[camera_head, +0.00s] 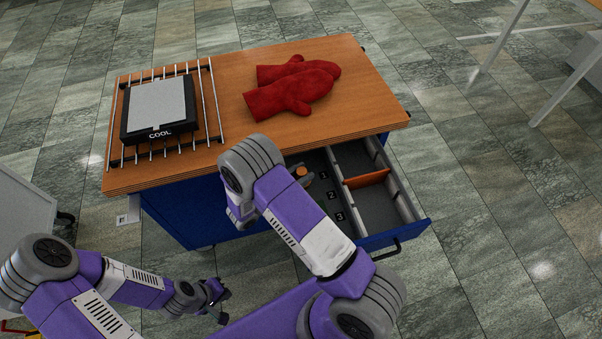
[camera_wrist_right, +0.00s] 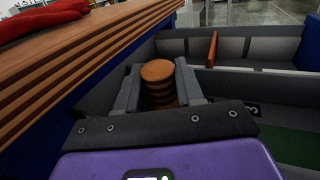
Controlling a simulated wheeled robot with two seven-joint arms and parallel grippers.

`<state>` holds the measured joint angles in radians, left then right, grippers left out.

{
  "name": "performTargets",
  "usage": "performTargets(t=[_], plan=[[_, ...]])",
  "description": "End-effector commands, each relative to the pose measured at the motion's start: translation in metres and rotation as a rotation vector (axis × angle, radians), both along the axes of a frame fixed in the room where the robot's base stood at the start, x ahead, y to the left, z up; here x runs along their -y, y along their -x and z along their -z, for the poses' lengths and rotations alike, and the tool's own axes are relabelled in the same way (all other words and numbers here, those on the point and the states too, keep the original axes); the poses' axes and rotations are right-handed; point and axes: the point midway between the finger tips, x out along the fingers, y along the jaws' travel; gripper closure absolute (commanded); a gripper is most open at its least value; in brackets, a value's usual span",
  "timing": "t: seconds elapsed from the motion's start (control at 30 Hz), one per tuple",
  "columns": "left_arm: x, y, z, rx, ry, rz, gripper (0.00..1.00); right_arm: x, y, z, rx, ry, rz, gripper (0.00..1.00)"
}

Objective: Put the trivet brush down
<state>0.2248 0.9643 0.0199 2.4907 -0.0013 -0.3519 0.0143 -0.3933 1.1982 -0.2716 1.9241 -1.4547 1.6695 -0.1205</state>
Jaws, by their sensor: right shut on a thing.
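The trivet brush (camera_wrist_right: 158,82) shows as a round wooden piece with dark bands, upright between the fingers of my right gripper (camera_wrist_right: 158,90) in the right wrist view. Its lower end is hidden by the gripper, so I cannot tell whether it touches the drawer floor. In the head view its orange-brown top (camera_head: 301,171) shows beside my right arm, over the left part of the open drawer (camera_head: 378,209). My right gripper is shut on it. My left gripper (camera_head: 220,303) hangs low left of the cabinet, empty, its fingers apart.
The drawer has grey dividers, an orange partition (camera_head: 366,180) and a floor marked with numbers. On the wooden top (camera_head: 235,150) lie red mitts (camera_head: 292,88) and a wire rack (camera_head: 212,105) bearing a black block labelled COOL (camera_head: 128,122). The tabletop edge runs close beside my right gripper.

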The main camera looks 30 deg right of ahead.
Motion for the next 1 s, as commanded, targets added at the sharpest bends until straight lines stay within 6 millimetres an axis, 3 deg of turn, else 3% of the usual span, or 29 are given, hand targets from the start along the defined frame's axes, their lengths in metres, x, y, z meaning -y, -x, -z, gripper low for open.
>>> performTargets(t=[0.37, 0.4, 0.53, 0.83, 1.0], plan=[[0.0, 0.0, 0.007, 0.0, 0.0, 0.0, 1.0, 0.0, 0.0, 0.009, 0.001, 0.0, 0.0, 0.96], [0.0, 0.0, 0.007, 0.0, 0.0, 0.0, 1.0, 0.0, 0.0, 0.009, 0.0, -0.001, 0.0, 0.58], [0.0, 0.0, 0.006, 0.0, 0.0, 0.0, 1.0, 0.0, 0.0, 0.009, 0.0, -0.001, 0.0, 0.38], [0.0, 0.0, 0.006, 0.0, 0.0, 0.0, 1.0, 0.0, 0.0, 0.008, 0.0, -0.001, 0.0, 0.37], [0.0, 0.0, -0.005, 0.0, 0.0, 0.0, 1.0, 0.0, 0.0, -0.006, 0.0, -0.001, 0.001, 0.37]])
